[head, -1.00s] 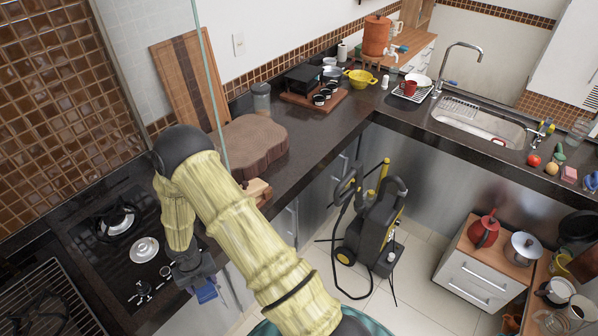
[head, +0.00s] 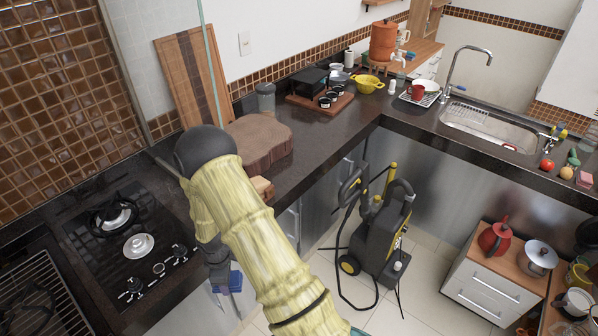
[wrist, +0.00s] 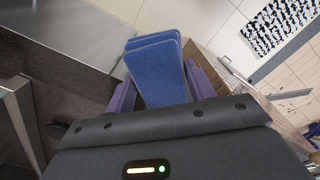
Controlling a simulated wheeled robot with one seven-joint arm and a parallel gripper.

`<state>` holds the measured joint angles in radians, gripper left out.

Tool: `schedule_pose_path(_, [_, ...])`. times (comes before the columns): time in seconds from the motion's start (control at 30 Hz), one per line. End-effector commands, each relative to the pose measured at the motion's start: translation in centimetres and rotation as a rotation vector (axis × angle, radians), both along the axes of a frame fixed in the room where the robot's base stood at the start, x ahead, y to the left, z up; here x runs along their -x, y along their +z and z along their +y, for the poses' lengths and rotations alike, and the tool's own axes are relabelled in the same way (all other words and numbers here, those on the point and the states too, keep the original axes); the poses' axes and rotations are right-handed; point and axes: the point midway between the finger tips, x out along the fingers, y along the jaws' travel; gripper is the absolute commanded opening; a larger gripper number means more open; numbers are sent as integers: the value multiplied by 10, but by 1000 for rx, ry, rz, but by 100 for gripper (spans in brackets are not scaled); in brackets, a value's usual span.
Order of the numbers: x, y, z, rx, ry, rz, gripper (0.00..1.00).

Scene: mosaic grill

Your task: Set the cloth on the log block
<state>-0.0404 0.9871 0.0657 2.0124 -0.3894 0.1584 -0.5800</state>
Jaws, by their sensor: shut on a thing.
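A folded blue cloth (wrist: 157,75) is held between the two fingers of my gripper (wrist: 163,88) in the wrist view. In the head view my gripper (head: 226,285) hangs low in front of the counter's front edge by the stove, with the blue cloth (head: 234,278) at its fingers, partly hidden by my arm. The log block (head: 262,143) is a thick brown wooden slab with a wavy outline. It lies on the dark counter beyond my arm, above and to the right of my gripper. Its top looks bare.
A stove (head: 125,245) lies left of my arm. A small wooden block (head: 262,187) sits in front of the log block. A cutting board (head: 193,75) leans on the wall and a jar (head: 265,98) stands behind. A black pressure washer (head: 385,235) stands on the floor to the right.

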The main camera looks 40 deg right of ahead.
Motion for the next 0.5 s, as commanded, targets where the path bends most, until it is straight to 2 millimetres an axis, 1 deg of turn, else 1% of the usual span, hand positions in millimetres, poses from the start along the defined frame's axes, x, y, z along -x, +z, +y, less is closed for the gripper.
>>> schedule_pose_path(0.03, [-1, -10, -6, 1, -138, -2, 36])
schedule_pose_path(0.2, [-5, -23, -24, 2, -614, -5, 36])
schedule_pose_path(0.3, [-7, -28, -32, -1, -841, -6, 36])
schedule_pose_path(0.4, [-8, -29, -37, -3, -984, -7, 36])
schedule_pose_path(0.5, [-8, -29, -39, -3, -1042, -6, 36])
